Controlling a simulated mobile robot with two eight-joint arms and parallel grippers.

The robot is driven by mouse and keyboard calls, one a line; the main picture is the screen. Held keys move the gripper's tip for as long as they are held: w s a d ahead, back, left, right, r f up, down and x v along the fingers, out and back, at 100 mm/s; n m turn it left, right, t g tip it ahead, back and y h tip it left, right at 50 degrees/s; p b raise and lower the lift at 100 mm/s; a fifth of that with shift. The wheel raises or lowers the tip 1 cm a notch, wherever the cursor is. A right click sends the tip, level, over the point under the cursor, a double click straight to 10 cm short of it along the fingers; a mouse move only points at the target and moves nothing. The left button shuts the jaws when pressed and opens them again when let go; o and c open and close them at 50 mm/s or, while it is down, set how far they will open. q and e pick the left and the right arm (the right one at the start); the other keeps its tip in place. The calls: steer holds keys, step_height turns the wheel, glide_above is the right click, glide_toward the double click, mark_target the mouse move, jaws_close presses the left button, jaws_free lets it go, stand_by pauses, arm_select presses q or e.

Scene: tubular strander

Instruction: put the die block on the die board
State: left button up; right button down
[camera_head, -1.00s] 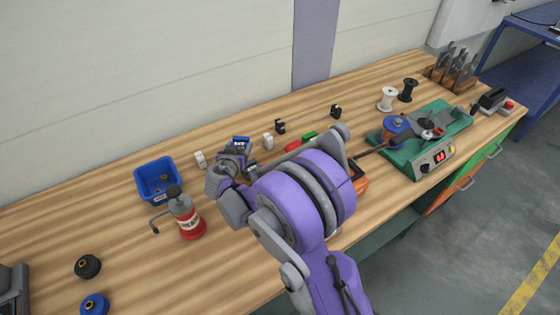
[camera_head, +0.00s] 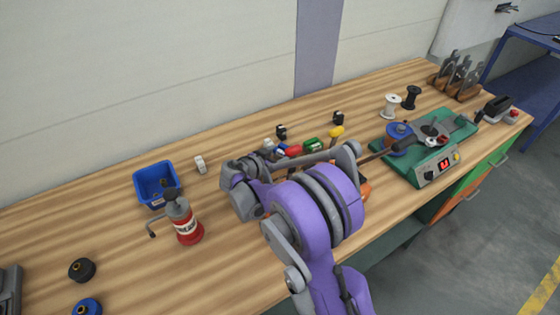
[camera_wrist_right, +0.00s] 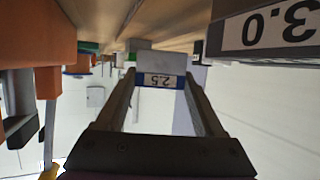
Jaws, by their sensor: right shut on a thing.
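My right gripper (camera_wrist_right: 160,82) is shut on a grey die block (camera_wrist_right: 160,60) with a blue-edged label that reads 2.5, held between the fingertips in the right wrist view. In the head view the right gripper (camera_head: 270,156) is over the middle of the bench, and my arm partly hides it. A grey block with a large 3.0 label (camera_wrist_right: 265,30) is close by at the upper right of the wrist view; I cannot tell whether it belongs to the die board. I cannot make out the die board in the head view. My left gripper is not in view.
A green machine (camera_head: 428,150) stands right.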

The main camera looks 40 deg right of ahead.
step_height(320, 180, down, 3)
jaws_free()
stand_by(0.3)
steer(key=v, duration=1.2)
steer(key=shift+r+b, duration=0.1)
steer(key=shift+b, duration=0.2)
